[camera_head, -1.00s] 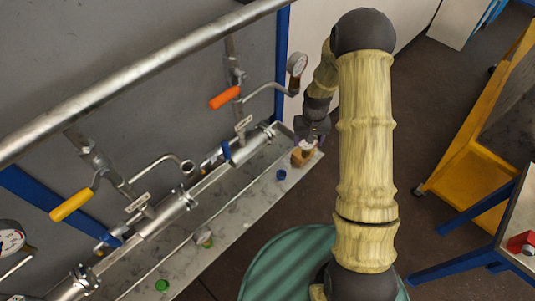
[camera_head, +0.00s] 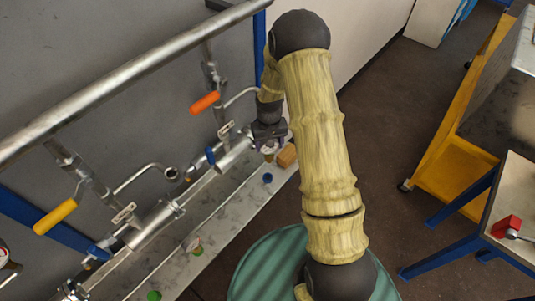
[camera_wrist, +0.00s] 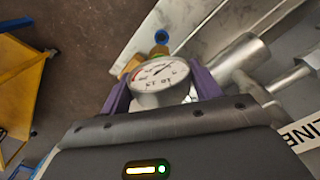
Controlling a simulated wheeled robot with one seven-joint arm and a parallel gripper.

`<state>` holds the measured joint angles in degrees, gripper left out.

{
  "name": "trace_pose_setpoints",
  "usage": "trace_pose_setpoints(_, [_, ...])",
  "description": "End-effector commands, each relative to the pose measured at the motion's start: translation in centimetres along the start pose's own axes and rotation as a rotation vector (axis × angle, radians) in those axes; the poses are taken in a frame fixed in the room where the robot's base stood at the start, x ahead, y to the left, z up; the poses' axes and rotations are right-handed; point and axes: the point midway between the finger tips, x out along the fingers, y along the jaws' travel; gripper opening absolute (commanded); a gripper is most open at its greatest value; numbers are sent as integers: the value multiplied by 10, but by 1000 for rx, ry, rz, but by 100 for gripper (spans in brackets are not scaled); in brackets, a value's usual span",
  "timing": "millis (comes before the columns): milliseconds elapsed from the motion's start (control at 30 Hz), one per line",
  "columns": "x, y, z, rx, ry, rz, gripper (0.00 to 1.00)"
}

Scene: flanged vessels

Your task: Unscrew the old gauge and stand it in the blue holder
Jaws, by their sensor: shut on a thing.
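The gauge (camera_wrist: 160,80) has a round white dial and sits between the purple fingers of my gripper (camera_wrist: 162,92), which is shut on it. Brass, apparently its stem, shows beyond the dial in the wrist view. In the head view my gripper (camera_head: 268,142) hangs above the ledge, and the gauge shows only in small part beneath it. The small round blue holder (camera_head: 267,178) stands on the ledge, just below my gripper in the picture.
A tan block (camera_head: 287,155) lies on the ledge beside my gripper. The bent pipe by the yellow handle (camera_head: 55,217) has a bare end (camera_head: 171,173). An orange handle (camera_head: 205,103) and pipes line the wall. A green cap (camera_head: 154,296) lies nearer on the ledge (camera_head: 225,207).

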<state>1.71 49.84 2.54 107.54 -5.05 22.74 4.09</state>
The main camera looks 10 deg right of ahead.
Motion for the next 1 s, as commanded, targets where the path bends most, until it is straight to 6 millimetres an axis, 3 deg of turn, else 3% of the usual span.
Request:
trace_pose_setpoints(167, [22,0,-4,-95,2,1,31])
trace_pose_setpoints(533, [80,0,-18,-507,1,0,31])
trace_pose_setpoints(700, [87,0,-20,-609,1,0,31])
trace_pose_setpoints(1000, [85,0,-21,-622,0,0,31])
